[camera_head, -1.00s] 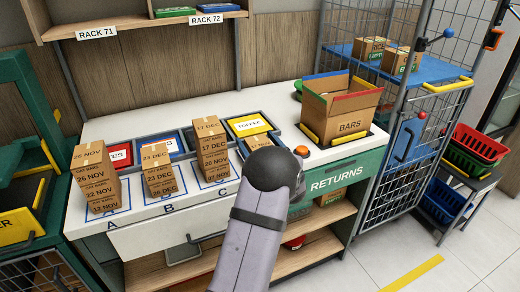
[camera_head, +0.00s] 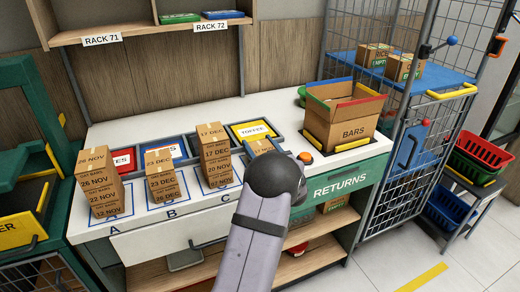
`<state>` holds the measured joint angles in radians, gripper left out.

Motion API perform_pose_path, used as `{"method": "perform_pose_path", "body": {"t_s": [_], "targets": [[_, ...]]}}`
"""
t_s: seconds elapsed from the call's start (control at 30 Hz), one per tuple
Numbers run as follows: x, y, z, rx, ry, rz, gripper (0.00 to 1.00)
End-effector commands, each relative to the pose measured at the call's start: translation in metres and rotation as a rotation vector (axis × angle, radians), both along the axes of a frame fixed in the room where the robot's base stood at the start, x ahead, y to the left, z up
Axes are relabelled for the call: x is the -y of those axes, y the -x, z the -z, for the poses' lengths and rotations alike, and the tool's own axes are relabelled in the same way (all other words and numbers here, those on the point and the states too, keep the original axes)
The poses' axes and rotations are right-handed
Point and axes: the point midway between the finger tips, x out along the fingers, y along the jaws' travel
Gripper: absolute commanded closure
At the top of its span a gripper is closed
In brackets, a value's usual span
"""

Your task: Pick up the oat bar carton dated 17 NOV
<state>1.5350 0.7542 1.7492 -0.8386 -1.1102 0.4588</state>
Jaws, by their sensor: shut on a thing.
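My gripper (camera_head: 275,172) is seen from behind, at the dark rounded end of my grey arm; its fingers are hidden. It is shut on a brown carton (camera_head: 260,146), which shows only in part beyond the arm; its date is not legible. Oat bar cartons stand in stacks on the white counter. Stack A (camera_head: 98,183) reads 26 NOV, 22 NOV and 12 NOV downward. Stack B (camera_head: 161,180) reads 23 DEC above what looks like 26 DEC. Stack C (camera_head: 215,158) has 17 DEC on top; its lower dates look like NOV. No 17 NOV is readable.
An open BARS box (camera_head: 340,128) stands at the counter's right, behind the green RETURNS front (camera_head: 340,185). An orange button (camera_head: 305,157) is beside my arm. Label trays, including TOFFEE (camera_head: 250,131), lie behind the stacks. A wire cage (camera_head: 400,150) stands at right.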

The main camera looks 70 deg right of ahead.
Motion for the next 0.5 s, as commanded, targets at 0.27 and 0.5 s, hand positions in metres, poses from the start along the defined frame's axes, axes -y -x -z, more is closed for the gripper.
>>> {"method": "perform_pose_path", "body": {"t_s": [0.27,0.5], "targets": [[0.000,0.000,-0.043,0.001,0.008,0.000,0.69],[0.000,0.000,-0.080,0.000,0.006,0.000,0.69]]}}
